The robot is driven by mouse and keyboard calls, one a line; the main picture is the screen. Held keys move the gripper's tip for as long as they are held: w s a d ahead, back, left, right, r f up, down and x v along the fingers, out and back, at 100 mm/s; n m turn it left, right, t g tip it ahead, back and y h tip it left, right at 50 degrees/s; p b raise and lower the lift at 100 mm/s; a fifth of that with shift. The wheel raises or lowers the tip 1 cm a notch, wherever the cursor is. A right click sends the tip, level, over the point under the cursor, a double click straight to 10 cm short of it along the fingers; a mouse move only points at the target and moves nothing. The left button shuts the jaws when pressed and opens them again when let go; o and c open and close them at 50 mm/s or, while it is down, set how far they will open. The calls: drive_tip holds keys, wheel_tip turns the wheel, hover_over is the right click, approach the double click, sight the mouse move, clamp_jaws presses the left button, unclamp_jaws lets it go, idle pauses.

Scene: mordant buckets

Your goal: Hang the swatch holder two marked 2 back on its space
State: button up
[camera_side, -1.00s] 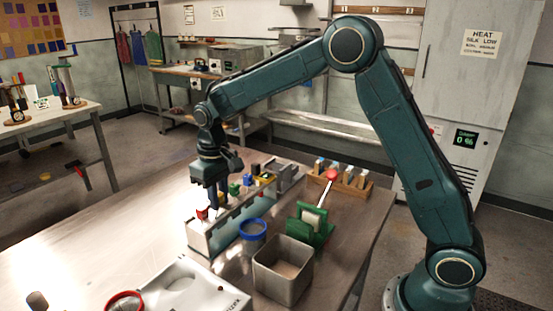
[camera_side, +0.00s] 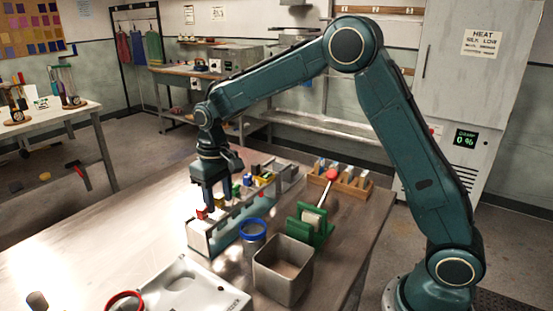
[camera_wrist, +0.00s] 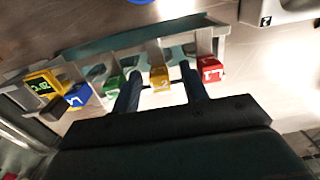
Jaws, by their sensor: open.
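The swatch holder two is a yellow block marked 2 (camera_wrist: 159,78) in the wrist view, sitting at the long rack (camera_wrist: 130,44). My gripper (camera_wrist: 160,73) is open, with one finger on each side of this block; I cannot tell whether either touches it. In the side view my gripper (camera_side: 217,203) points down over the near part of the rack (camera_side: 200,240) and hides the yellow block. A red block marked 1 (camera_wrist: 209,69) is to its right in the wrist view, and a green block (camera_wrist: 115,84) to its left.
A blue block (camera_wrist: 78,97) and a yellow block with a small display (camera_wrist: 42,86) continue the row. A blue-rimmed pot (camera_side: 252,230), a metal bin (camera_side: 283,270) and a green press (camera_side: 318,232) stand beside the rack. The table left of the rack is clear.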

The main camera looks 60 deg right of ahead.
wheel_tip(320, 180, up, 14)
drive_tip(key=shift+f, duration=0.2)
idle(0.4)
idle(0.6)
drive_tip(key=s+d+r+t, duration=0.1)
drive_tip(key=s+r+t, duration=0.15)
drive_tip(key=s, duration=0.55)
drive_tip(key=s+d+r+t, duration=0.1)
drive_tip(key=s+d+r, duration=0.15)
drive_tip(key=s, duration=0.55)
drive_tip(key=s+f+t, duration=0.1)
drive_tip(key=s+f, duration=0.1)
drive_tip(key=s, duration=0.5)
drive_tip(key=s+f+t, duration=0.1)
drive_tip(key=s+f, duration=0.2)
drive_tip(key=s, duration=0.4)
drive_tip(key=shift+s+d+f, duration=0.25)
drive_tip(key=shift+s+f, duration=0.1)
